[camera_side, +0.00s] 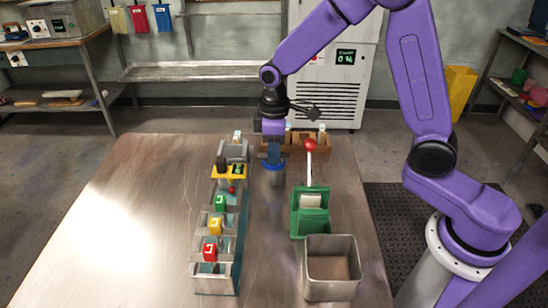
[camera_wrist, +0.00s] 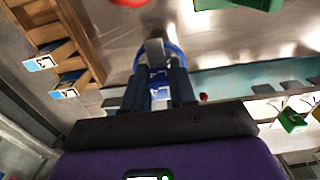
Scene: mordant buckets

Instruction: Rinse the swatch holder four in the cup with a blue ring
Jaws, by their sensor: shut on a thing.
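The cup with a blue ring (camera_side: 273,180) stands on the metal table between the long rack and the green device. Its blue ring (camera_wrist: 177,49) shows in the wrist view just beyond my fingertips. My gripper (camera_side: 272,155) points down right over this cup. A number on the held holder cannot be read. I cannot tell how deep its lower end reaches into the cup, as the fingers hide much of it.
A long rack (camera_side: 214,280) with green, yellow and red tagged pieces stands left of the cup. A wooden rack (camera_side: 318,145) with white-and-blue tagged holders is behind it. A green device (camera_side: 310,222) with a red-knobbed lever and a square metal bin (camera_side: 332,290) stand right. The left table is clear.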

